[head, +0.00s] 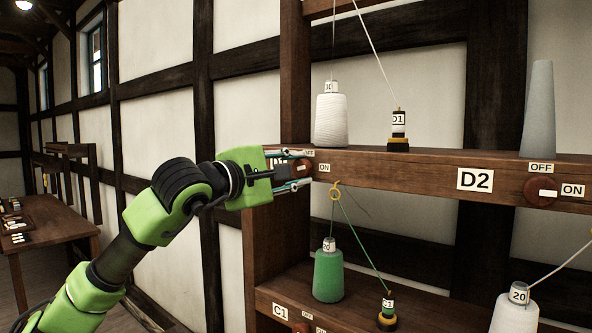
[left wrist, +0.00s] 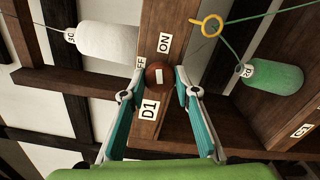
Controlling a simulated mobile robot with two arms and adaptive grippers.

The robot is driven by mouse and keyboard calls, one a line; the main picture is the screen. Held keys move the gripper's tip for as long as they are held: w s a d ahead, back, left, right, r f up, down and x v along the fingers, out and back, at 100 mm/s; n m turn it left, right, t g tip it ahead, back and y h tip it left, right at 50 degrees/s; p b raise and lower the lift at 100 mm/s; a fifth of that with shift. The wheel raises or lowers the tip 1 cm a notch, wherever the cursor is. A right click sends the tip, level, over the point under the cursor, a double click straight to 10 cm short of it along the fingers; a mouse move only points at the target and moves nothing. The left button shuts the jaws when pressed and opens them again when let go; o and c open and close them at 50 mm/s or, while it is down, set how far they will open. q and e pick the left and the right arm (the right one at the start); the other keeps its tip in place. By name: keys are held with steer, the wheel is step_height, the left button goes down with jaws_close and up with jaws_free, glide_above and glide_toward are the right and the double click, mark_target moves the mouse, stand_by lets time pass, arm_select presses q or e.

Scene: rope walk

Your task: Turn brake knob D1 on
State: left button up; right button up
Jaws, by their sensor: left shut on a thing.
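Brake knob D1 is a round red-brown knob (left wrist: 152,79) with a white bar, on the front of the wooden shelf beam. My left gripper (head: 303,168) has its two fingers on either side of this knob, closed on it. In the left wrist view, the bar runs roughly up and down the picture, in line with the ON label (left wrist: 164,42). The OFF label (left wrist: 140,63) is partly hidden by a finger. The D1 label (left wrist: 148,109) lies between the fingers. In the head view the gripper covers most of the knob. My right gripper is not in view.
Knob D2 (head: 539,191) is farther right on the same beam. A white spool (head: 331,120), a small D1 bobbin (head: 398,131) and a grey cone (head: 538,110) stand on the shelf. A green spool (head: 328,277) stands below, under a yellow ring (head: 335,194) with green thread.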

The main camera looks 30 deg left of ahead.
arm_select(q)
steer(key=shift+m, duration=1.5)
steer(key=o, duration=1.1)
steer(key=shift+s, duration=0.1)
steer(key=s, duration=1.1)
steer(key=shift+s+a, duration=0.4)
steer(key=shift+a, duration=0.05)
